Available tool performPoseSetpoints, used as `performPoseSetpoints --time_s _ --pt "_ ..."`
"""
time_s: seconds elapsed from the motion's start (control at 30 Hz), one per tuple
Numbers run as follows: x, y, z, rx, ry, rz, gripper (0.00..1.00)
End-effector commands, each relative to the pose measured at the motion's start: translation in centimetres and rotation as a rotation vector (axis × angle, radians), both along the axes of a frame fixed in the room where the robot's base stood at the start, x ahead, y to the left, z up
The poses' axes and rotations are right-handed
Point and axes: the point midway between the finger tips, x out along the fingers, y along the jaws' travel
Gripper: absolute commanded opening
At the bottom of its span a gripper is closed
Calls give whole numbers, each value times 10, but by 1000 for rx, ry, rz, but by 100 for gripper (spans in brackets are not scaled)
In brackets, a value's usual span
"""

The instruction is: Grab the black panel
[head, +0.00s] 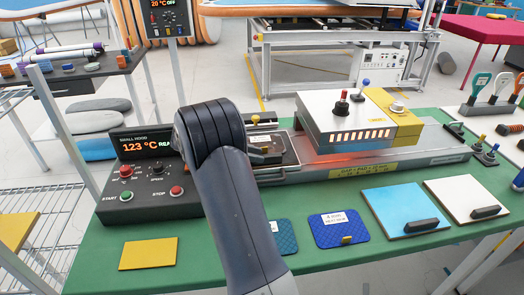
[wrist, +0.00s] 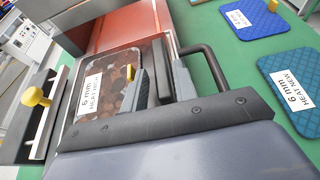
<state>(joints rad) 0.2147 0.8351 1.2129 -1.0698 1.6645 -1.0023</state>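A dark, brown-black speckled panel (wrist: 112,88) with a white "6 mm" label and a small yellow tab (wrist: 130,72) lies in the metal tray of the heating machine, in the wrist view. It seems to be the black panel. In the head view, my arm covers part of the tray (head: 287,157). In the head view, my arm hides most of the gripper.
A black clamp bar with a yellow knob (wrist: 35,97) lies left of the panel; a black tube handle (wrist: 208,62) is to the right. The orange-glowing hood (head: 350,125) stands beside the tray.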

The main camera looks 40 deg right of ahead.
Motion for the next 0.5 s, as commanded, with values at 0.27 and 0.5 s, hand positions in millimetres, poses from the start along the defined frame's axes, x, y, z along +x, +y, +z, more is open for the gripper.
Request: performPoseSetpoints --time_s 0.27,0.5 --pt "-19 -30 -12 1 1 -1 27" --pt "-20 -32 -13 1 0 -1 27"
